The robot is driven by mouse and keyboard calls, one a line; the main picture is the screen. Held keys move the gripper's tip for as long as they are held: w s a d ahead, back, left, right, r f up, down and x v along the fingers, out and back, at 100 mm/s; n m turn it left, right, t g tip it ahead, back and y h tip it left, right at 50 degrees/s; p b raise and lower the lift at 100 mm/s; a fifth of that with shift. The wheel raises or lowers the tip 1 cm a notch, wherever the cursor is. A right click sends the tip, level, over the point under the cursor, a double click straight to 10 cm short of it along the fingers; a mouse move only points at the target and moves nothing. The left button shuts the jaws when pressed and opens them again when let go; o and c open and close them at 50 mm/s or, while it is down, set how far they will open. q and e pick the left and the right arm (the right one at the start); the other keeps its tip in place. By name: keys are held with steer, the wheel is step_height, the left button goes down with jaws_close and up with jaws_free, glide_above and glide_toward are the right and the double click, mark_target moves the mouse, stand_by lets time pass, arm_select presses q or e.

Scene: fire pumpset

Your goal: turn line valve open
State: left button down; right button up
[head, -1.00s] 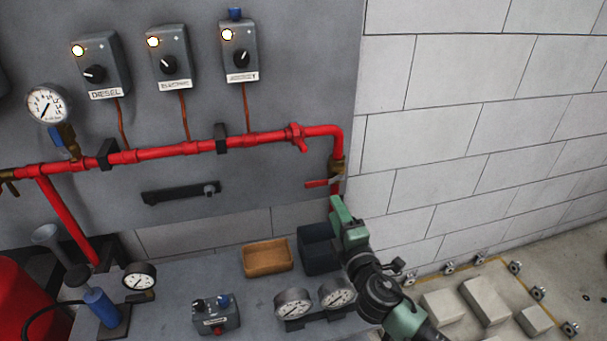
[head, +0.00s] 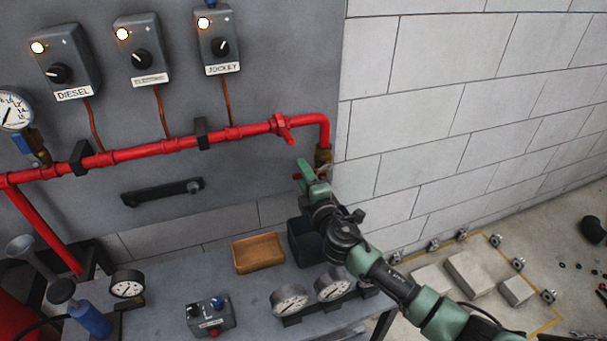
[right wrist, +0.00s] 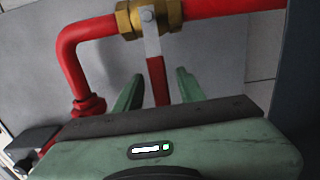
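The line valve has a brass body (head: 323,155) on the red pipe's down-leg, below the bend at the pipe's right end. In the right wrist view, the brass body (right wrist: 150,17) sits at the top, with a metal lever ending in a red handle (right wrist: 158,82). My right gripper (right wrist: 159,74) is open, its green fingers on either side of the red handle with gaps showing. In the head view, my right gripper (head: 305,173) is at the valve and hides most of the handle. My left gripper is not in view.
The red pipe (head: 180,144) runs along the grey panel under several switch boxes. Below are a wooden tray (head: 259,253), a dark bin (head: 303,243) and gauges (head: 290,299) on the bench. A block wall (head: 430,130) stands close on the right.

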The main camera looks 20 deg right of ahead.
jaws_close()
steer(key=shift+f, duration=0.15)
stand_by(1.3)
